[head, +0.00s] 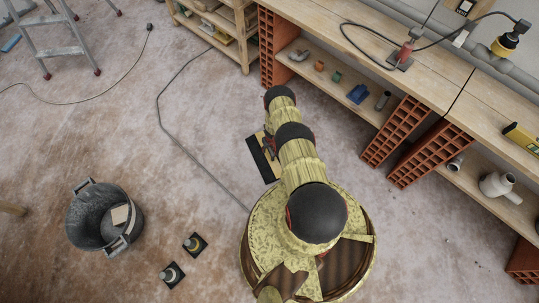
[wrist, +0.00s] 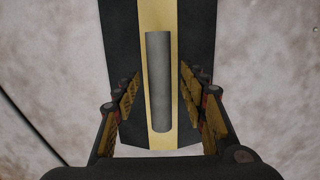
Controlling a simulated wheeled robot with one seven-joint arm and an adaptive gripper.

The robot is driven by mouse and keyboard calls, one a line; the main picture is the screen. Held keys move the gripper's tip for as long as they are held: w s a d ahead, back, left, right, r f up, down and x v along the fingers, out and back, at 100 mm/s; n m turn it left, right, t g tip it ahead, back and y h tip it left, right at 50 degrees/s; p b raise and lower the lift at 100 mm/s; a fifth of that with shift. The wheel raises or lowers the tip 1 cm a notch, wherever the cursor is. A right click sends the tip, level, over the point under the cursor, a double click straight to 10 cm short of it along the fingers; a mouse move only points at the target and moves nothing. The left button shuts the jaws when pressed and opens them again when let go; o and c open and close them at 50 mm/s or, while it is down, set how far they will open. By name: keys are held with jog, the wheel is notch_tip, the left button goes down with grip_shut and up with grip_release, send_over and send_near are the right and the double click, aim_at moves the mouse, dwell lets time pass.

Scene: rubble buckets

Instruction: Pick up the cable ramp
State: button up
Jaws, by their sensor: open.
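The cable ramp, a black strip with a yellow band along its middle, lies on the floor in the head view (head: 262,160), partly hidden by my arm. In the wrist view the ramp (wrist: 199,40) runs from the top edge down between my fingers. A grey cylinder (wrist: 158,60) lies lengthwise along the yellow band; I cannot tell whether it is part of the ramp. My gripper (wrist: 159,78) is open and empty, one finger on each side of the cylinder, above the ramp. In the head view my arm mostly hides the gripper.
A dark bucket (head: 89,232) holding a pale block stands at left, near two small dark-based objects (head: 170,274) (head: 194,244). A cable (head: 168,108) runs along the floor. A brick-supported workbench (head: 400,48) stands at right, a ladder (head: 50,35) at top left. Floor left of the ramp is mostly clear.

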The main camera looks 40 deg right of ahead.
jog(key=shift+c, duration=1.3)
jog(key=c, duration=0.8)
grip_shut()
